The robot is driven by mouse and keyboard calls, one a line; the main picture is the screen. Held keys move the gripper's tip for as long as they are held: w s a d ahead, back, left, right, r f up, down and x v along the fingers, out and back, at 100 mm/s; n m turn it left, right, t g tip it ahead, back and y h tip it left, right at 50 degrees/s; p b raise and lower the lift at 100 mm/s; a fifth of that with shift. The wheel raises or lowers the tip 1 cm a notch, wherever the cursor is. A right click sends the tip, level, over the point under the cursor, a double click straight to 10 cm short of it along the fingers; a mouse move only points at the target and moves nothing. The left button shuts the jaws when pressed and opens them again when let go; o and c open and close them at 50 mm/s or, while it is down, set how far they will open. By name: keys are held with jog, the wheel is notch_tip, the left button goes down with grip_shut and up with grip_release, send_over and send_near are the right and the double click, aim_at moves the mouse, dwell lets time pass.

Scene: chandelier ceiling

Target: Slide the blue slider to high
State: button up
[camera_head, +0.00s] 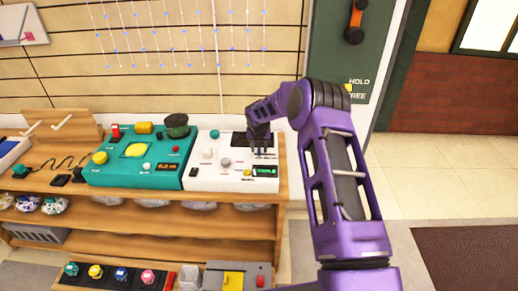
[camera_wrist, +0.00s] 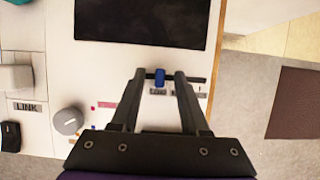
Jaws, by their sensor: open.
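The small blue slider (camera_wrist: 159,77) sits in a dark horizontal slot on the white panel (camera_wrist: 60,60), above a label that reads LOW. The slot runs on to the right, past my right finger, toward a second label (camera_wrist: 187,93) that my finger partly hides. My gripper (camera_wrist: 160,76) is open, with one fingertip on each side of the slider. Gaps show between the slider and both fingers. In the head view my gripper (camera_head: 262,150) is over the right part of the white panel (camera_head: 205,183), and the slider cannot be made out there.
A black screen (camera_wrist: 142,20) lies just beyond the slot. A grey knob (camera_wrist: 68,121) and a white block switch marked LINK (camera_wrist: 16,78) are to the left. The teal panel (camera_head: 105,172) stands left of the white one on the wooden shelf (camera_head: 190,215). Floor is open at right.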

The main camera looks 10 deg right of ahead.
grip_shut()
dwell(1.4)
